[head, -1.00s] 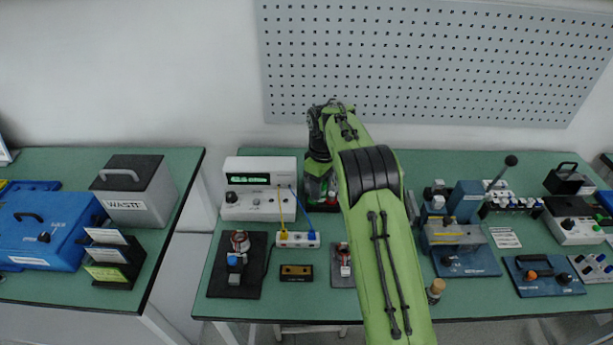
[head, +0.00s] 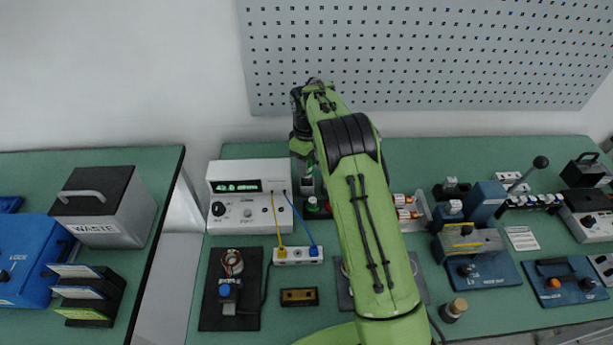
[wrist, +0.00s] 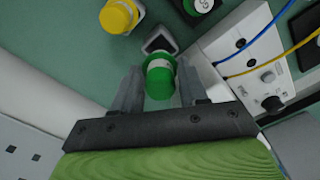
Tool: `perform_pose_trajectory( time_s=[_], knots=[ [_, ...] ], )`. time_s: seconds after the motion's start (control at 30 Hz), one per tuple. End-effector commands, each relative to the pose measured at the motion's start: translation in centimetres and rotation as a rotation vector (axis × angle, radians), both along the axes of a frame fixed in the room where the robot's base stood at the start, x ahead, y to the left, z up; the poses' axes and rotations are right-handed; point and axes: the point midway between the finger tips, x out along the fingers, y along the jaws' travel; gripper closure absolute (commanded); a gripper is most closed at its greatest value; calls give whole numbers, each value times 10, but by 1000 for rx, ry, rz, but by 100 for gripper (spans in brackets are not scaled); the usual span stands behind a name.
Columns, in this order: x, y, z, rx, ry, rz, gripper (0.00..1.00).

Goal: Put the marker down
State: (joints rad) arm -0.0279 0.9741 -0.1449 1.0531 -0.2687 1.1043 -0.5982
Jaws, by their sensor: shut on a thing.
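The marker (wrist: 159,82), green with a white band, is between the two fingers of my gripper (wrist: 160,72) in the wrist view. My gripper is shut on it. Past the marker's far end is a small grey-rimmed square holder (wrist: 160,38) with a dark inside; I cannot tell whether the marker touches it. In the head view my gripper (head: 307,176) is at the back of the bench, just right of the white meter, and my arm hides part of that area.
The white meter (head: 248,178) with a lit display stands close beside my gripper, with yellow and blue leads running to a white terminal block (head: 298,255). A yellow-capped item (wrist: 119,15) stands near the holder. A pegboard (head: 420,50) is on the wall behind.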

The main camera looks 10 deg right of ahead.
Motion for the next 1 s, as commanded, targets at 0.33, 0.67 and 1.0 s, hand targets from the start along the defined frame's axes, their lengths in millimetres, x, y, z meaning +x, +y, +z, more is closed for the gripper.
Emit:
perform_pose_trajectory(
  time_s=[0.33,0.67,1.0],
  knots=[
    [0,0,-43,0,1,1,87],
    [0,0,-50,0,1,1,87],
    [0,0,-51,0,1,1,32]
  ],
)
